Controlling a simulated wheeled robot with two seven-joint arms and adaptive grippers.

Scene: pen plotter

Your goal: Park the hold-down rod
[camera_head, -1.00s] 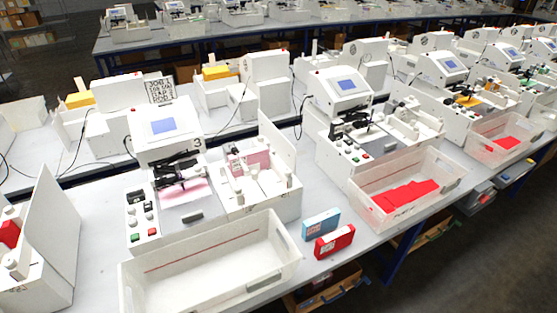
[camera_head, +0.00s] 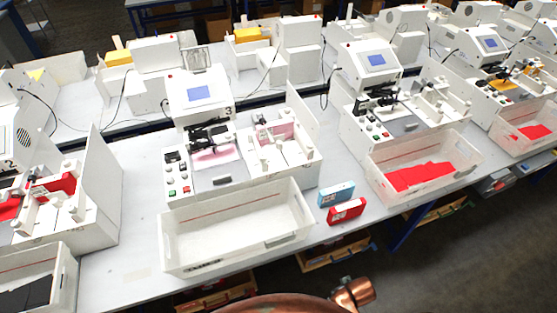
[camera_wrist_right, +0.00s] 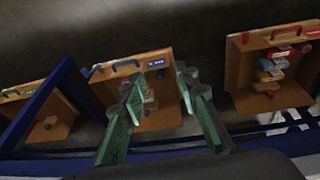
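A white plotter marked 3 (camera_head: 200,97) stands on the bench in the middle of the head view, with a blue screen. Its dark carriage and rod area (camera_head: 208,133) lies below the screen, over a pinkish lit strip; the hold-down rod itself is too small to make out. My right gripper (camera_wrist_right: 158,100) is open and empty in the right wrist view, its green-padded fingers apart above wooden drawers under the bench. A copper-coloured part of my own body shows at the bottom of the head view. My left gripper is not in view.
An empty white bin (camera_head: 236,231) stands in front of the plotter. A blue box (camera_head: 336,194) and a red box (camera_head: 346,211) lie to its right. A bin with red sheets (camera_head: 420,176) stands further right. Wooden drawers (camera_wrist_right: 134,88) hang below the bench.

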